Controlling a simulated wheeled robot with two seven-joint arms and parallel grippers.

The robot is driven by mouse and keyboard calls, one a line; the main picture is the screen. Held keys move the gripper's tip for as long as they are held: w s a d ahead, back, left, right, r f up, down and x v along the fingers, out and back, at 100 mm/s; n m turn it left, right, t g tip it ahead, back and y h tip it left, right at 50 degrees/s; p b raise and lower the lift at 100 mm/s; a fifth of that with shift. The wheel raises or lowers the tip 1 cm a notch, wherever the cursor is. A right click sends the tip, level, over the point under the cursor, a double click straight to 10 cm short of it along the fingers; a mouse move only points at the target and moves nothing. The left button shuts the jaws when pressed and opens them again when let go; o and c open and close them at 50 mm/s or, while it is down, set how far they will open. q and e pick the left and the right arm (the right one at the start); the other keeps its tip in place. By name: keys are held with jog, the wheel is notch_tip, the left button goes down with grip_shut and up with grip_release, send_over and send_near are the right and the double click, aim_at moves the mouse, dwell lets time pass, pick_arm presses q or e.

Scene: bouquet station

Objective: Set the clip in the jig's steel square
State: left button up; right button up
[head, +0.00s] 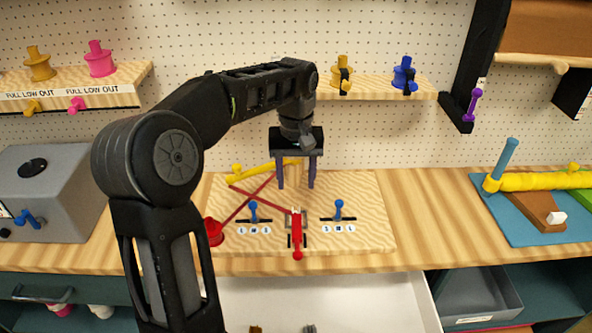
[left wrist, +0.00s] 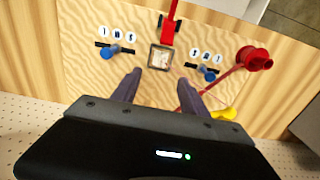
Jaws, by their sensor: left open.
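The jig is a pale wooden board (head: 365,215) on the bench, with two blue-knobbed sliders and a red lever (head: 297,237) at its front middle. In the left wrist view a small steel square (left wrist: 160,58) lies between the sliders, by the end of the red lever. A pale patch shows inside the square; I cannot tell whether it is a clip. No clip can be made out for certain elsewhere. My left gripper (head: 297,186) is open and empty above the board, pointing down, with its fingertips (left wrist: 161,77) beside the square in the wrist view.
Crossed red rods with a red cup-like end (head: 213,231) and a yellow bar (head: 262,168) lie at the board's left and back. A grey box (head: 60,190) stands left, and a blue mat (head: 510,225) with yellow parts lies right. An open white drawer (head: 390,300) juts out below.

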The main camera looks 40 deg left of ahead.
pick_arm(q)
jog(key=shift+r, duration=1.45)
